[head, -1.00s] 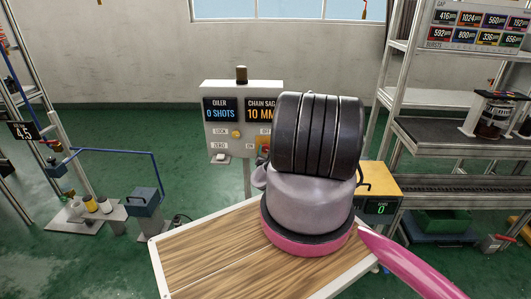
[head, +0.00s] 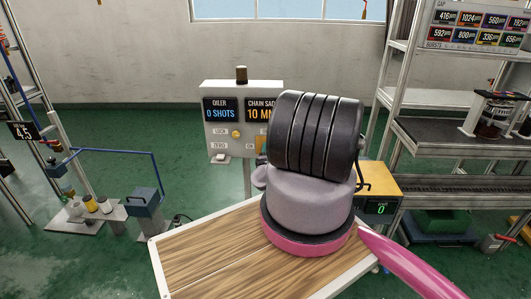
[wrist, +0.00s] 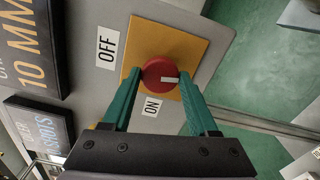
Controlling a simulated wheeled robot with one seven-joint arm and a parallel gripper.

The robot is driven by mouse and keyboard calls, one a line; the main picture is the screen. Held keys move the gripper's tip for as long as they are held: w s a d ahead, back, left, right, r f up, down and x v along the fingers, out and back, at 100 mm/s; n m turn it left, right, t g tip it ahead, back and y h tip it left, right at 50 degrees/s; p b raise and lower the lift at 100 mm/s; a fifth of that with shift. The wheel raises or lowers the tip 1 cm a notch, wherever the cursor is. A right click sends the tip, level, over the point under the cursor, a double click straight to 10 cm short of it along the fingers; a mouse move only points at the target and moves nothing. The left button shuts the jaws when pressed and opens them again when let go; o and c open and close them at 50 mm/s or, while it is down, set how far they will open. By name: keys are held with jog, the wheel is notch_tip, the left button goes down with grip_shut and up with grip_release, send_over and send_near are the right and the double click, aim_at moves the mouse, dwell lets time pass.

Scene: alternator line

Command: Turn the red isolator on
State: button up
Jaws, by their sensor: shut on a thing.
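The red isolator knob (wrist: 155,70) sits on a yellow-orange plate on the grey panel. It shows in the wrist view between the two green fingers of my gripper (wrist: 161,75), which is shut on it. A white mark on the knob's face lies towards its right side in that view. The OFF label (wrist: 107,46) is at the upper left of the knob, and the ON label (wrist: 152,105) is just below it. In the head view my dark arm hides the knob and gripper; only a bit of the yellow-orange plate (head: 260,145) shows.
The grey panel (head: 220,86) also carries OILER and CHAIN SAG displays, a yellow button (head: 236,133) and a switch. A wooden-topped table (head: 205,245) lies in front. A metal rack (head: 385,95) stands to the right, and a blue-framed stand (head: 145,197) to the left.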

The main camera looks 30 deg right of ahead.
jog(key=shift+f+m, duration=0.1)
jog(key=shift+m, duration=1)
jog(key=o, duration=1.4)
jog(key=shift+s+a, duration=0.1)
jog(key=v, duration=1)
jog(key=shift+s+a, duration=0.2)
jog(key=shift+s, duration=0.1)
